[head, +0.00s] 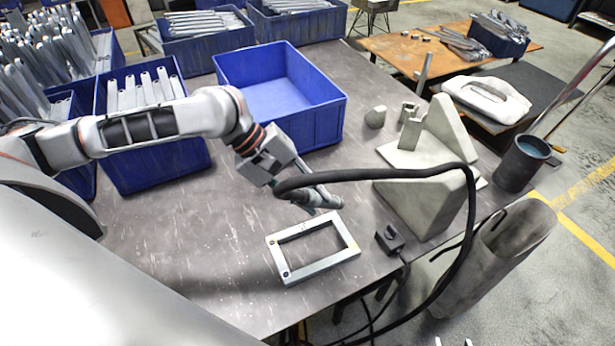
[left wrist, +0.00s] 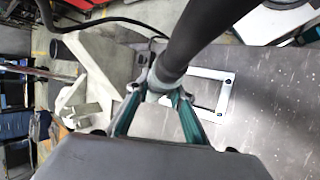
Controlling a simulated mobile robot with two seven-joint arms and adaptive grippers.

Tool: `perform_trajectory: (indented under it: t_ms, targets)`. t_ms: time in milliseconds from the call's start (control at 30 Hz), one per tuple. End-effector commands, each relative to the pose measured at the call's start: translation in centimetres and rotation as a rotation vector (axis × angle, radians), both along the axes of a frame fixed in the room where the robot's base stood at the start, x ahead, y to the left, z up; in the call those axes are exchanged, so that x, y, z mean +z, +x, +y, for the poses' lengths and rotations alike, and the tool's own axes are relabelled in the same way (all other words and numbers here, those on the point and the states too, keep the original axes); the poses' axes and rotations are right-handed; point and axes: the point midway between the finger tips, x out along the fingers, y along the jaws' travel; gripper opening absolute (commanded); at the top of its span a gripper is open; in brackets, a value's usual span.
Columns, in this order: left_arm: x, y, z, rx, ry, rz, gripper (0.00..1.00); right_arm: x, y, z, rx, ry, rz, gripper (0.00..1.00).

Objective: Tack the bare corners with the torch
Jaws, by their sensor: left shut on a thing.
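A pale rectangular metal frame (head: 322,265) lies flat on the steel table, with its middle open. Its near left corner has a dark blue spot, and its far left corner a small brownish spot; the other corners are too small to judge. My left gripper (head: 319,199) is just above and behind the frame's far side, shut on the torch (head: 290,184), whose black hose loops right. In the left wrist view, the teal fingers (left wrist: 163,90) close around the dark torch body (left wrist: 200,38), and the frame (left wrist: 222,98) shows beyond. The torch tip is hidden. My right gripper is not visible.
An empty blue bin (head: 325,125) stands behind the gripper. A pale angled fixture (head: 425,200) and a small black block (head: 390,238) are to the right. A dark cup (head: 515,170) stands at the right edge. The table left of the frame is clear.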

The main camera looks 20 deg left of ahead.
Motion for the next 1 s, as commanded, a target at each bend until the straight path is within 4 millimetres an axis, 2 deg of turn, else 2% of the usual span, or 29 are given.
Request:
perform_trajectory:
  t_ms: [33, 200, 467, 867, 1000]
  targets:
    - [0.5, -0.1, 0.2, 0.027, -0.027, 0.011, 0.00, 0.6, -0.5, -0.1, -0.003, 0.001, 0.016, 0.40]
    - [0.4, 0.0, 0.4, 0.087, -0.094, 0.015, 0.00, 0.3, -1.6, -0.3, -0.011, 0.002, 0.045, 0.40]
    - [-0.3, 0.2, 0.4, 0.104, -0.114, 0.011, 0.00, 0.0, -1.9, -0.4, -0.013, 0.003, 0.053, 0.40]
    - [-4.2, 0.1, 0.4, 0.104, -0.114, 0.014, 0.00, 0.0, -1.8, -0.3, -0.012, 0.003, 0.052, 0.40]
    - [-5.0, 0.3, 0.4, 0.100, -0.114, 0.002, 0.00, -1.7, -1.3, 0.4, 0.002, 0.012, 0.030, 0.40]
